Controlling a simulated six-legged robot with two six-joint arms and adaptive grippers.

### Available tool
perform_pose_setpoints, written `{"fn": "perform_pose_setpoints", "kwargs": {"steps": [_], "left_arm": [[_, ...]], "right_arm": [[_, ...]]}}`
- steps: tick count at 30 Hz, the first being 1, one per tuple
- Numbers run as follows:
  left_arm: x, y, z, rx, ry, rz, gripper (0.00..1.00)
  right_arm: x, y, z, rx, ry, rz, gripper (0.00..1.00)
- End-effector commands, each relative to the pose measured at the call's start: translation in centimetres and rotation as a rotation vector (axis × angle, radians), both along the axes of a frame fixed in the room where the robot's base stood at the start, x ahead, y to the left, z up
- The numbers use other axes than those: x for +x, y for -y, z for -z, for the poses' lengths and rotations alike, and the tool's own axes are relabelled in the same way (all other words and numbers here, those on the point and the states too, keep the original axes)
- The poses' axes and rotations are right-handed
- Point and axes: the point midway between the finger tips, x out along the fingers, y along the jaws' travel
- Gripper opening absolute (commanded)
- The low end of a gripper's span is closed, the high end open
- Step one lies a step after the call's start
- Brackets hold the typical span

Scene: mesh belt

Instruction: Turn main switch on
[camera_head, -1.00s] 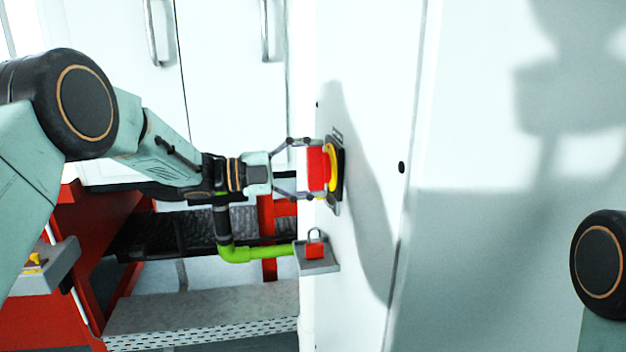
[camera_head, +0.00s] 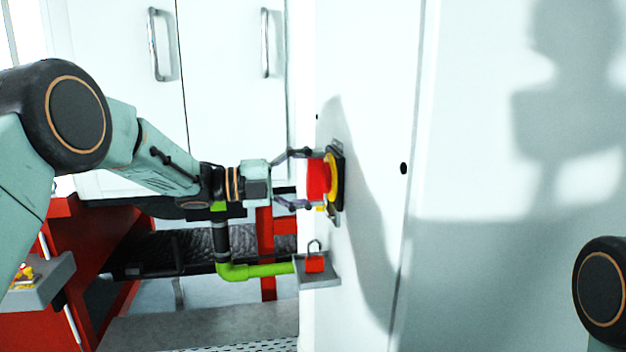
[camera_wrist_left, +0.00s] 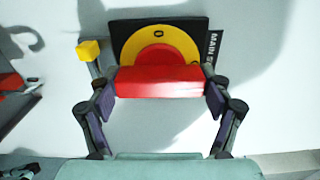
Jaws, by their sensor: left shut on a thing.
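The main switch is a red handle (camera_head: 318,180) on a yellow disc (camera_head: 334,178) with a black backing, mounted on the white cabinet wall. In the left wrist view the red handle (camera_wrist_left: 160,80) lies level across the picture, with a "0" on the yellow disc (camera_wrist_left: 158,54) above it and a partly hidden "MAIN S…" label (camera_wrist_left: 212,52) at the right. My left gripper (camera_head: 302,180) is shut on the red handle, one finger at each end, and it also shows in the left wrist view (camera_wrist_left: 160,92). My right gripper is out of view.
A red padlock (camera_head: 314,263) sits on a small grey shelf (camera_head: 320,280) below the switch. A yellow block (camera_wrist_left: 88,50) stands left of the switch. A grey control box (camera_head: 40,292) is at lower left. White cabinet doors with handles (camera_head: 265,42) are behind.

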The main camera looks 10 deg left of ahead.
Motion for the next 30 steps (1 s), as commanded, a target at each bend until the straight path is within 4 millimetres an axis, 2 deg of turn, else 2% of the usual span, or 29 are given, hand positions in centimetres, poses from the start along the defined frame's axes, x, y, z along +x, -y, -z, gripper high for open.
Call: {"fn": "perform_pose_setpoints", "kwargs": {"steps": [2, 3, 9, 22, 26, 30], "left_arm": [[-0.1, 0.1, 0.0, 0.003, 0.003, 0.004, 0.47], [-0.1, 0.1, 0.0, 0.003, 0.003, 0.004, 0.81], [-0.1, 0.1, 0.0, 0.003, 0.001, 0.003, 0.98], [-0.1, -0.3, 0.0, 0.001, 0.001, 0.0, 1.0], [-0.7, -1.9, -0.1, -0.001, 0.001, -0.002, 1.0], [-1.8, -4.6, -0.1, -0.003, 0.001, -0.003, 1.0]], "right_arm": [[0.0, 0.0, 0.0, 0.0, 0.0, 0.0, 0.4], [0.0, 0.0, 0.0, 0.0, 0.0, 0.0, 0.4], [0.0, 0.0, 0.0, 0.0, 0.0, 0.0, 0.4], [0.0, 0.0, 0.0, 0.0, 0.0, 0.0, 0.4], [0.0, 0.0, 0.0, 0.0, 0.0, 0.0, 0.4], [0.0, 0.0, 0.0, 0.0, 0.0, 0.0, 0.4]]}}
